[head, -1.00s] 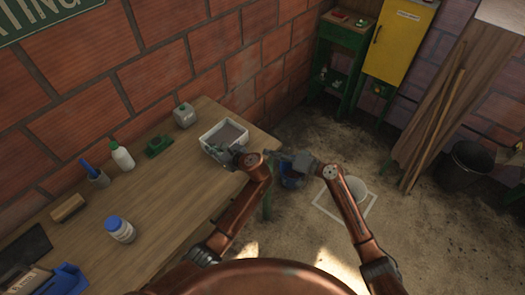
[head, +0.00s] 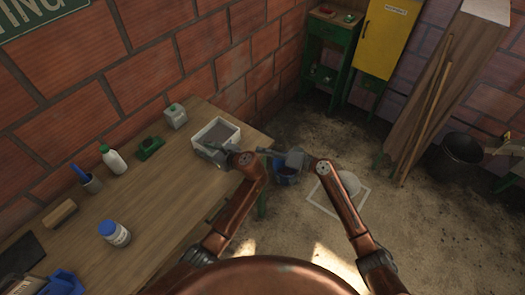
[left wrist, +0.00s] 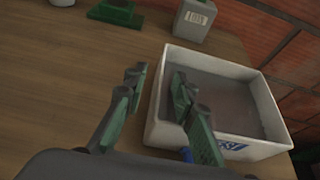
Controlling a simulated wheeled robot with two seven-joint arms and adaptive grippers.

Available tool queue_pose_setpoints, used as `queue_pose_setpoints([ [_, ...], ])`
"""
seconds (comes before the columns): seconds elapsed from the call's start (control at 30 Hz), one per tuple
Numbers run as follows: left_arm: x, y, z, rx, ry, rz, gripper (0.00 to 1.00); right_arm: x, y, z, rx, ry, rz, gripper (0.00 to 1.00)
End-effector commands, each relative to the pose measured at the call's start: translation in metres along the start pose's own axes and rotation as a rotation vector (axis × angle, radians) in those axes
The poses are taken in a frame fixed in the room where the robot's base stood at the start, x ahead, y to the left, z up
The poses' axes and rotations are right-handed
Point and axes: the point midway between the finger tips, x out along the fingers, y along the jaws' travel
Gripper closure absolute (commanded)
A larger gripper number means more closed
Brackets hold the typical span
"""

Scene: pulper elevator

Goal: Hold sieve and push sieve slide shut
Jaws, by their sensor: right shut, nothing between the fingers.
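The sieve (head: 236,133) is a white rectangular box with a dark grey bottom, on the table near its far right corner. In the left wrist view the sieve (left wrist: 262,100) has a blue marking on its near wall. My left gripper (head: 214,152) is at the sieve's near left side. In the left wrist view its fingers (left wrist: 158,82) are apart, one outside the left wall and one over the inside. My right gripper (head: 287,158) is shut and empty, right of the table corner. I cannot make out a separate slide; the arms hide part of the sieve.
A grey canister (head: 176,117), a green object (head: 151,148) and a white bottle (head: 113,160) stand left of the sieve. A blue container (head: 286,179) is below my right gripper. A white frame (head: 322,205) lies on the floor. The table's middle (head: 165,195) is clear.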

Motion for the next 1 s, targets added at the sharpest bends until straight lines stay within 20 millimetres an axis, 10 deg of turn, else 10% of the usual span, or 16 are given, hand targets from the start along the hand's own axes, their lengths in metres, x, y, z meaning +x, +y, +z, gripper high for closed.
queue_pose_setpoints([
  [0.5, -0.096, -0.001, -0.001, 0.0, 0.001, -0.002, 0.75, 0.0, 0.0, 0.0, 0.0, 0.0, 0.0, 1.0],
  [1.0, -0.112, 0.0, 0.0, 0.0, 0.0, -0.001, 0.75, 0.0, 0.0, 0.0, 0.0, 0.0, 0.0, 1.0],
])
